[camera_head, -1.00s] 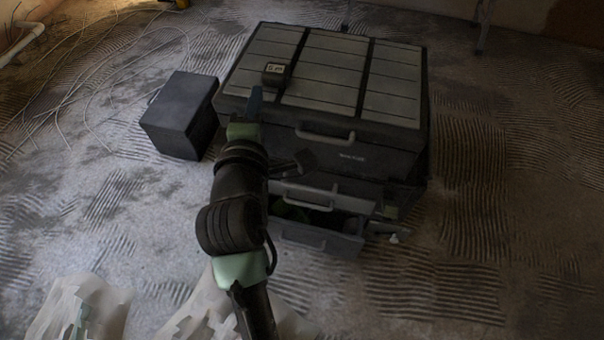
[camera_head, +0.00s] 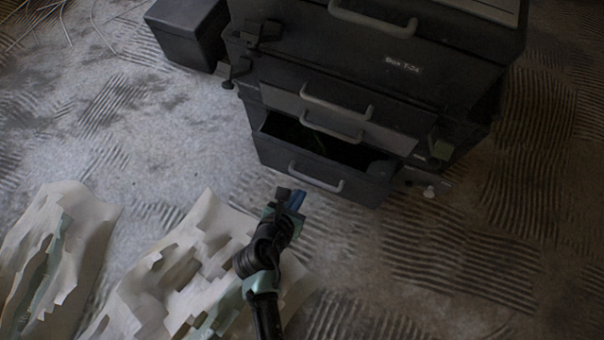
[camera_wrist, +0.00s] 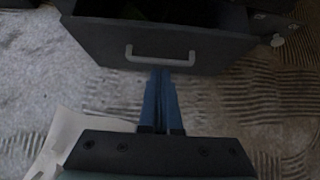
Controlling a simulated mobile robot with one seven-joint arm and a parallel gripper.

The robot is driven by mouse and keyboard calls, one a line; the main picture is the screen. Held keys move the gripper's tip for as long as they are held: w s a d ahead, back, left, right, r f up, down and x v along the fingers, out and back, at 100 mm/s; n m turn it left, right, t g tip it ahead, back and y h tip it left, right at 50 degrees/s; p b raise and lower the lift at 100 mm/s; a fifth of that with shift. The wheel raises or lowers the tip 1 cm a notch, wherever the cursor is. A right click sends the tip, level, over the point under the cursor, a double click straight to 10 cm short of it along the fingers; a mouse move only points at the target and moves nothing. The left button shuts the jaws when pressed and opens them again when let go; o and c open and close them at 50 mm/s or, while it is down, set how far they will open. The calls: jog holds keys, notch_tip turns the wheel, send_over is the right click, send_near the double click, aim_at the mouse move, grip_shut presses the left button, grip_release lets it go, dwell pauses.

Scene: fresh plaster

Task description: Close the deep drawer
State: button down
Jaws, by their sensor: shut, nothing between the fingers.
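The deep drawer (camera_head: 272,156) is the lowest one of a dark tool chest (camera_head: 400,68). It stands pulled out, with its dark inside showing and a grey bar handle (camera_head: 316,178) on its front. In the wrist view the drawer front (camera_wrist: 105,45) and handle (camera_wrist: 160,56) fill the upper middle. My gripper (camera_head: 297,198) is in front of the drawer, near the handle. Its blue fingers (camera_wrist: 161,78) are shut together and empty, pointing at the drawer front just below the handle. I cannot tell whether the tips touch it.
A dark box (camera_head: 187,35) stands to the left of the chest. Crumpled pale sheets (camera_head: 165,275) lie on the floor at the lower left. Ridged floor at right is clear.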

aim_at(318, 163)
jog(key=b+x, duration=0.2)
jog(key=x, duration=0.1)
jog(key=b+x, duration=0.2)
jog(key=x, duration=0.2)
jog(key=w+r+b+x, duration=0.1)
jog(key=b+x, duration=0.1)
jog(key=x, duration=0.1)
jog(key=shift+w+d+b, duration=0.2)
jog(key=shift+b, duration=0.15)
jog(key=shift+w+d+r, duration=0.1)
jog(key=shift+w+d, duration=0.1)
jog(key=shift+w, duration=0.35)
jog(key=shift+r, duration=0.1)
